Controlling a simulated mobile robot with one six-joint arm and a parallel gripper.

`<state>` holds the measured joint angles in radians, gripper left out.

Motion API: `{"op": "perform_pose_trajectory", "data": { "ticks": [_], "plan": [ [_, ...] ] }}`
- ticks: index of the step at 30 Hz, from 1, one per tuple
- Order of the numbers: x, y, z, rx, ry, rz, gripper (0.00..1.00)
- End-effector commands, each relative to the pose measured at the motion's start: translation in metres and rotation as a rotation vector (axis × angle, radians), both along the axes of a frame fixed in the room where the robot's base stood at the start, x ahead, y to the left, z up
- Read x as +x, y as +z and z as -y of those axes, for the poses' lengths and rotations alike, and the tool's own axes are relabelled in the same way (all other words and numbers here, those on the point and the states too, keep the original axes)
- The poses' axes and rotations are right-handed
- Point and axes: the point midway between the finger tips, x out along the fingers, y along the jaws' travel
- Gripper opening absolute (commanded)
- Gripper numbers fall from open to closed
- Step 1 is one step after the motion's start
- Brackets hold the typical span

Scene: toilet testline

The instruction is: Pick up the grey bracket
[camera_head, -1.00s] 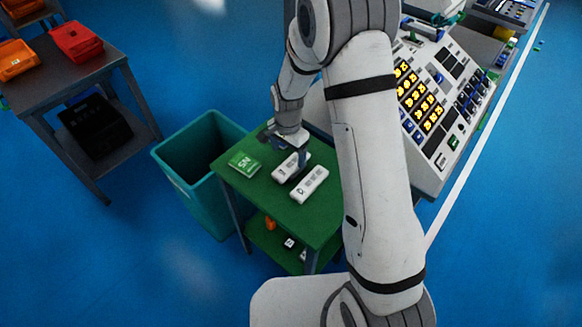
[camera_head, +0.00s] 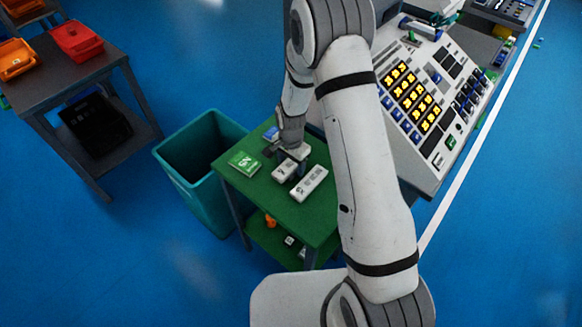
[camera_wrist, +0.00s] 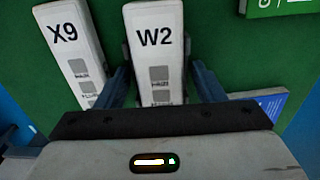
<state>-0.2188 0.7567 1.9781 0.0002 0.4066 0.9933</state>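Two long light-grey labelled pieces lie side by side on the green table top. The piece marked W2 (camera_wrist: 155,50) also shows in the head view (camera_head: 284,171), partly under my gripper. The piece marked X9 (camera_wrist: 72,48) lies to its left in the wrist view and shows whole in the head view (camera_head: 309,183). I cannot tell which of them, if either, is the grey bracket. My gripper (camera_wrist: 165,85) is low over the table, with one finger on each side of W2. The fingers look open, with narrow gaps beside W2. It also shows in the head view (camera_head: 289,156).
A green labelled piece (camera_head: 245,162) and a blue piece (camera_head: 271,133) lie on the green table (camera_head: 315,222). A teal bin (camera_head: 188,165) stands left of it. A sloped button panel (camera_head: 440,100) stands to the right. Farther left, a grey table holds red (camera_head: 77,41) and orange trays.

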Motion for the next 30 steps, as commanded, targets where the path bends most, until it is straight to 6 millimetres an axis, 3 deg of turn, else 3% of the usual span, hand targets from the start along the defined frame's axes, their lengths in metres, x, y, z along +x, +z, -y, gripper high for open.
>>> {"op": "perform_pose_trajectory", "data": {
  "ticks": [11,20,30],
  "plan": [
    [0.000,0.000,0.000,0.000,0.000,0.000,0.32],
    [0.001,0.005,0.000,0.000,0.000,0.001,0.31],
    [0.001,0.061,0.000,0.001,0.000,0.006,0.31]
  ]
}}
